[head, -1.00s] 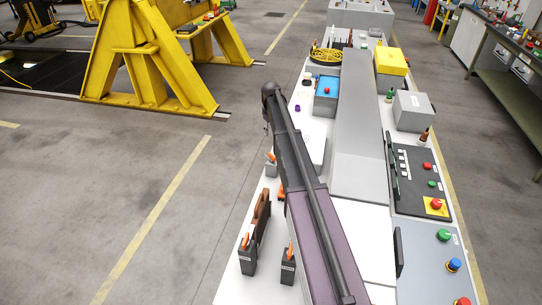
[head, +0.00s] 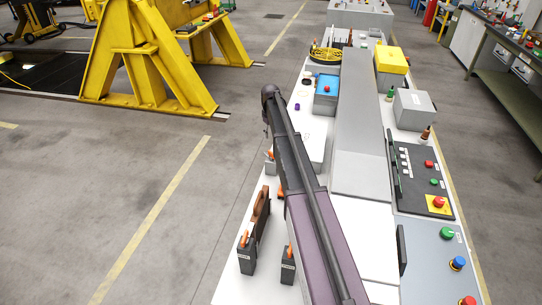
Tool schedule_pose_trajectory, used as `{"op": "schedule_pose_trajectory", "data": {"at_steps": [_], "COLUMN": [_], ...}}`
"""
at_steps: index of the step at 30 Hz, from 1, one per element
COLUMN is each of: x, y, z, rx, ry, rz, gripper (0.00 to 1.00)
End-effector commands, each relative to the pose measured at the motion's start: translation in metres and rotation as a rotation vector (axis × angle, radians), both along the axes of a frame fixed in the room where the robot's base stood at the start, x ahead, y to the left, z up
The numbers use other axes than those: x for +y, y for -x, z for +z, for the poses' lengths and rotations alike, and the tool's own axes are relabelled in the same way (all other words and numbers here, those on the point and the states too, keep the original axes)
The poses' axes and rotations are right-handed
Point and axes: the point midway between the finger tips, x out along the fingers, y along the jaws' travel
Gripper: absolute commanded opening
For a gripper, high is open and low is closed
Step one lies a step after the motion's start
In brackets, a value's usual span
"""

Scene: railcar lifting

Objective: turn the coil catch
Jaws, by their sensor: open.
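My arm reaches up over the left side of the long bench, and its dark far joint is at the top. My gripper cannot be made out; the arm hides what lies beneath it. I cannot tell which part is the coil catch. Black blocks with orange levers stand on the bench's near left: a left one (head: 246,258), one beside my arm (head: 288,268) and a farther one (head: 270,165). A brown upright plate (head: 262,208) stands between them.
A long grey housing (head: 362,120) runs along the bench (head: 232,288). At right are a black control panel (head: 420,178), a grey box (head: 413,110) and coloured buttons. A blue box (head: 326,95) and yellow coil (head: 326,55) lie farther back. Floor at left is clear up to a yellow stand (head: 150,65).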

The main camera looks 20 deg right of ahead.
Motion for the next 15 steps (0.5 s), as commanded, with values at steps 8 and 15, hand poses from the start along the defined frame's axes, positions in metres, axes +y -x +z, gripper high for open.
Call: {"op": "schedule_pose_trajectory", "data": {"at_steps": [8, 15], "x": [0.001, 0.001], "y": [0.0, 0.0], "z": [-0.026, -0.045], "rx": [0.0, 0.0], "ry": [0.0, 0.0], "rz": [0.001, 0.001], "gripper": [0.51, 0.51]}}
